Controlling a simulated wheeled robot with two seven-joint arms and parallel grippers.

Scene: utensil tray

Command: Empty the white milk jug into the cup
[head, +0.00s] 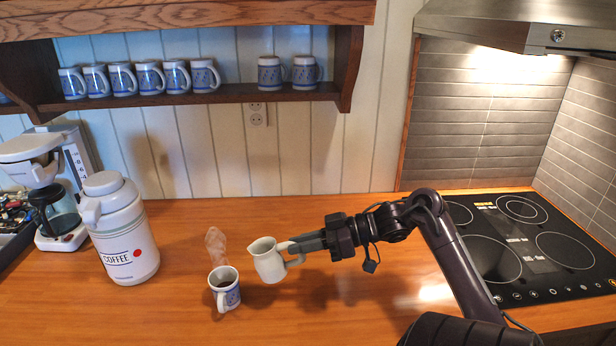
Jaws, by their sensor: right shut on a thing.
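The white milk jug (268,262) is right of the cup, tilted slightly, with its spout toward the upper left. My right gripper (292,249) is shut on the jug at its handle side, coming in from the right. The jug seems to be a little above the counter. The cup (225,291) is white and blue, stands upright on the counter and holds dark, steaming coffee. The jug is beside the cup and no stream of milk shows. The inside of the jug is too small to read. My left gripper is not in view.
A white coffee flask (121,232) stands left of the cup, with a coffee maker (56,190) behind it. A black cooktop (520,245) is at the right. Several mugs stand on the wooden shelf (230,93) above. The wooden counter (185,225) is clear around the cup.

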